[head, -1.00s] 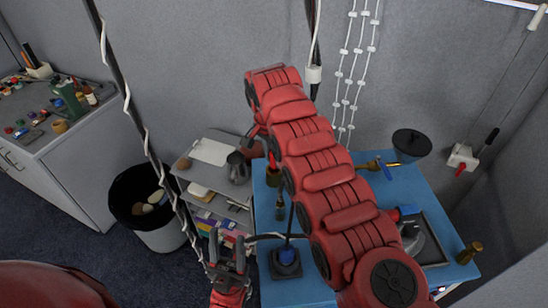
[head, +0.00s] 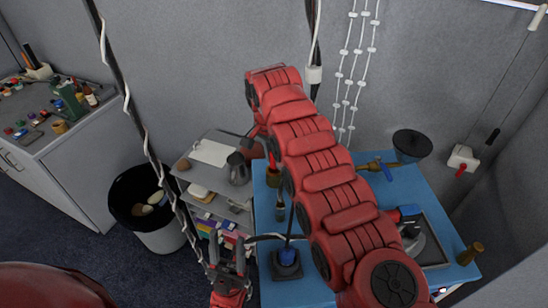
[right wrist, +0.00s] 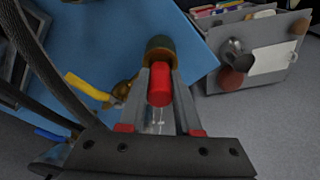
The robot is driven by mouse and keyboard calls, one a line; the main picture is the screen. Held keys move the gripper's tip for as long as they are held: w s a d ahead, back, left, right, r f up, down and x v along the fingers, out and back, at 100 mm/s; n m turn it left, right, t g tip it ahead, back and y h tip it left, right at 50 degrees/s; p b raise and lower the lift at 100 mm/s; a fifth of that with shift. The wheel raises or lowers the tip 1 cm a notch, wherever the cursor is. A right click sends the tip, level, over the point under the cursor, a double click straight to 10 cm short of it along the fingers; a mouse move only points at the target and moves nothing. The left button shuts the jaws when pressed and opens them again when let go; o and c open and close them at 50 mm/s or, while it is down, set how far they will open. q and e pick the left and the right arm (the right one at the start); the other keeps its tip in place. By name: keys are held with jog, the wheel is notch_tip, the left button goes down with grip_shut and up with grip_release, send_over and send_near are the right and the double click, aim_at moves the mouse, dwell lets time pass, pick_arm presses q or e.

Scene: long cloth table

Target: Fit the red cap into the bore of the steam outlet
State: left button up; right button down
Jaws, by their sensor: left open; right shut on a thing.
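The red cap (right wrist: 160,86) is held between the fingers of my right gripper (right wrist: 160,92) in the right wrist view. Just beyond it is a round brass fitting (right wrist: 160,46), likely the steam outlet; the cap's far end overlaps it in the picture. I cannot tell whether the cap touches it or enters its bore. In the head view the cap (head: 272,161) shows as a small red piece above the brass fitting (head: 273,179), and my right arm partly covers this area. My left gripper (head: 227,246) is open and empty, left of the blue table's edge.
A grey shelf cart (head: 212,153) and a bin (head: 155,236) stand to the left. A yellow handle (right wrist: 87,87) lies near my right gripper.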

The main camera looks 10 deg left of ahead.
jog(key=shift+f+b, duration=0.8)
jog(key=shift+f, duration=0.1)
jog(key=c, duration=0.5)
grip_release()
jog(key=shift+r, duration=0.5)
jog(key=r+p, duration=0.3)
jog(key=r, duration=0.2)
jog(key=s+r+p, duration=0.1)
jog(key=r+p, duration=0.2)
jog(key=r, duration=0.3)
jog(key=s+a+r+p, duration=0.1)
jog(key=r+p, duration=0.2)
jog(key=r, duration=0.2)
jog(key=shift+a+r+p, duration=0.1)
jog(key=shift+r+p, duration=0.05)
jog(key=shift+p, duration=0.2)
